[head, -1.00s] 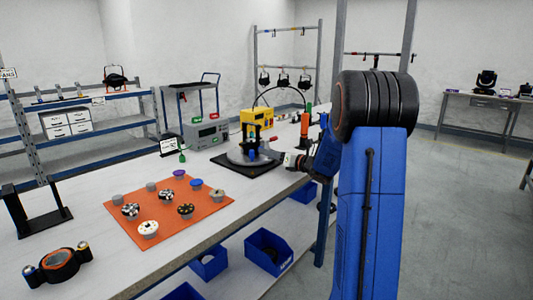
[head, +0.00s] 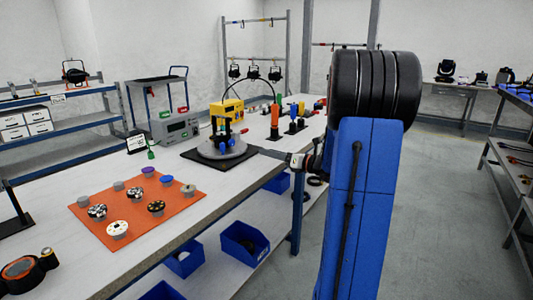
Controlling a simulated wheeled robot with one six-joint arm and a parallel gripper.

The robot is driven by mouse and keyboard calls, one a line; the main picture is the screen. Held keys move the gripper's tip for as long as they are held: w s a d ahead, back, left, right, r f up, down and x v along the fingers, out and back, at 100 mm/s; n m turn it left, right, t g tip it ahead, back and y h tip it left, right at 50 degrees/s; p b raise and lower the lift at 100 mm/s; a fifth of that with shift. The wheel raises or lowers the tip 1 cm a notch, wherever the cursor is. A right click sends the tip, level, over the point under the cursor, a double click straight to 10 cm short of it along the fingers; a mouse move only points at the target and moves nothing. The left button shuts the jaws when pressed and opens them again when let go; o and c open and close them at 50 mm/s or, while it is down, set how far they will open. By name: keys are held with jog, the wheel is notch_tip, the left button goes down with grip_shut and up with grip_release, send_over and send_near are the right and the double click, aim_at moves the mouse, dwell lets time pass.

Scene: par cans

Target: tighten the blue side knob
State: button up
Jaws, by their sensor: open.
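A black fixture (head: 223,127) stands on a round grey turntable (head: 208,151) on the bench, with small blue parts on it. The blue knob (head: 222,148) shows low on its front side; a blue tip also shows at the fixture's right. My gripper (head: 258,151) reaches in from the right at the turntable's height, its fingers pointing left toward the fixture. It is open and looks empty. It seems apart from the blue knob, but the fingertips are too small to judge the gap. My raised blue arm fills the right of the middle.
An orange mat (head: 180,205) with several round pieces lies at the front left of the bench. A yellow box (head: 232,108) and a grey instrument (head: 176,127) stand behind the turntable. Orange and blue upright tools stand at the right. Open floor lies right of the bench.

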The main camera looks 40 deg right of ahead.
aim_at(233, 143)
dwell(0.3)
jog(key=n, duration=0.5)
jog(key=shift+a, duration=0.1)
jog(key=x, duration=1.7)
jog(key=shift+w, duration=0.15)
jog(key=shift+c, duration=0.6)
jog(key=c, duration=1)
